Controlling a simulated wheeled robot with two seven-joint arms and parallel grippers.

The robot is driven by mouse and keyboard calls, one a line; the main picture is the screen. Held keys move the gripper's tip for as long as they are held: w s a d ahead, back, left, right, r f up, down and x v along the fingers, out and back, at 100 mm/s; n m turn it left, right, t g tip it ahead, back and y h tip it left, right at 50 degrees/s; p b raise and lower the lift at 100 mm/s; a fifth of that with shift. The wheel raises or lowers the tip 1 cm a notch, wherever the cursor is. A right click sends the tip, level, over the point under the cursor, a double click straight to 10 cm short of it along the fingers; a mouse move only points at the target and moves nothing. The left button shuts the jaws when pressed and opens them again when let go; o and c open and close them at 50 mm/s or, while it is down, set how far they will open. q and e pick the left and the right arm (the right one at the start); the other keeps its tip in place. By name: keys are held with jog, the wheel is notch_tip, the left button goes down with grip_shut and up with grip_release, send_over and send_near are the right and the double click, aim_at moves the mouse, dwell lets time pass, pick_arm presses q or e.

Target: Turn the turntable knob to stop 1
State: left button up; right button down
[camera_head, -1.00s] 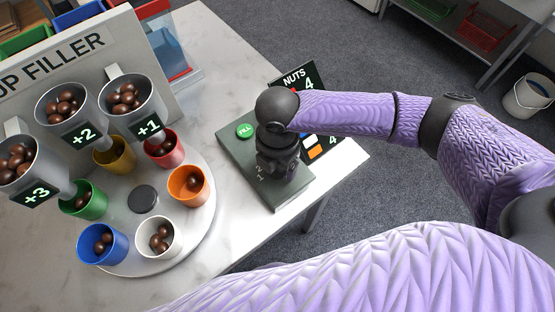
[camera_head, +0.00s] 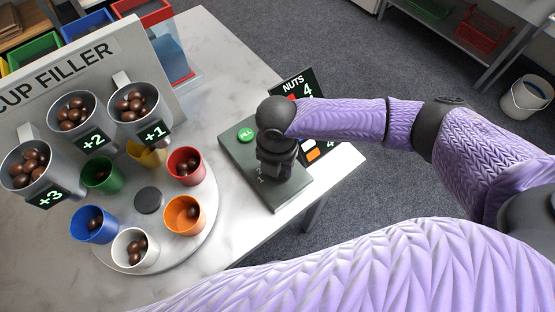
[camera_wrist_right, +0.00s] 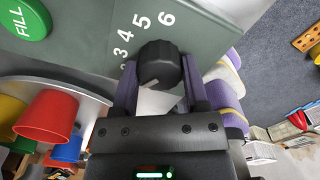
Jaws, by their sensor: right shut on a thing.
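The black turntable knob (camera_wrist_right: 158,62) stands on the grey-green control box (camera_head: 237,160), between the two fingers of my right gripper (camera_wrist_right: 160,88) in the wrist view. The right gripper (camera_head: 275,170) is shut on the knob; in the head view it hides the knob. The numbers 3, 4, 5 and 6 show around the knob in the wrist view; 1 shows beside the gripper in the head view. I cannot tell which number the knob points at. The round turntable (camera_head: 205,235) carries blue, green, yellow, red, orange and white cups. My left gripper is out of view.
A green FILL button (camera_head: 245,135) sits on the box beside the knob. A NUTS display (camera_head: 295,85) stands behind it, partly hidden by my arm. Hoppers of chestnuts marked +1, +2 and +3 hang on the cup filler (camera_head: 90,60) above the cups.

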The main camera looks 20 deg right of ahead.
jog(key=shift+r+n, duration=0.1)
jog(key=shift+n, duration=0.2)
jog(key=shift+n+p, duration=0.6)
jog(key=shift+n, duration=0.3)
jog(key=shift+c, duration=0.5)
grip_release()
notch_tip(320, 180, up, 10)
jog(key=p, duration=0.4)
